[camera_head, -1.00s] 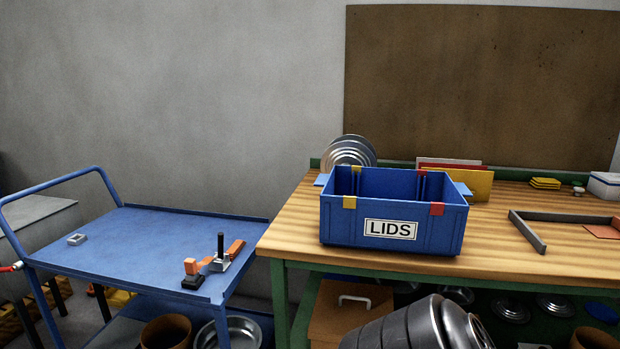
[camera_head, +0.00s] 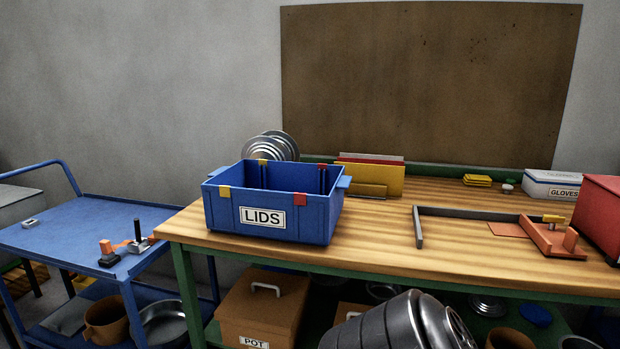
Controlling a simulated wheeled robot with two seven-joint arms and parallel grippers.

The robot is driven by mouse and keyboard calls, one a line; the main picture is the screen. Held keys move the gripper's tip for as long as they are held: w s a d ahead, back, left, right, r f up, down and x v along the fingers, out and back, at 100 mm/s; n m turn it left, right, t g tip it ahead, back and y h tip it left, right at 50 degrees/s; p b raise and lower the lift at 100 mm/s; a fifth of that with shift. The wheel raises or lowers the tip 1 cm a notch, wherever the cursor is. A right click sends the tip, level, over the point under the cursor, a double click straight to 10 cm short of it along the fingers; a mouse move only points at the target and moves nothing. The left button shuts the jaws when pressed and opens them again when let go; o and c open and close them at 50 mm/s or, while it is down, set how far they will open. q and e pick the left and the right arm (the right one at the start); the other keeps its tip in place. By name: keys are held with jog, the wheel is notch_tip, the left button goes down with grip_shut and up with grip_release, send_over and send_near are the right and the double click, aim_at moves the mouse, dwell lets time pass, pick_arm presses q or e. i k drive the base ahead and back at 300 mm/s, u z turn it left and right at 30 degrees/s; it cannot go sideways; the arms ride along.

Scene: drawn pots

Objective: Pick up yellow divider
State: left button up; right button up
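A yellow divider (camera_head: 385,180) stands upright on the wooden table behind the blue LIDS crate (camera_head: 262,217) and to its right. A red panel (camera_head: 368,159) shows just behind its top edge, and a low holder is at its foot. Yellow and red tabs mark the crate's rim. A dark and silver ribbed arm part of mine (camera_head: 400,325) shows at the bottom, but no gripper fingers can be seen.
Metal lids (camera_head: 272,146) stand behind the crate. A grey angled bar (camera_head: 470,213), an orange fixture (camera_head: 550,236), a GLOVES box (camera_head: 553,186) and a red box (camera_head: 603,215) are on the right. A blue cart (camera_head: 80,232) stands left. The table front between crate and bar is clear.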

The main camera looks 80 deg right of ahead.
aim_at(390, 176)
jog(key=k, duration=1.1)
jog(key=z, duration=0.3)
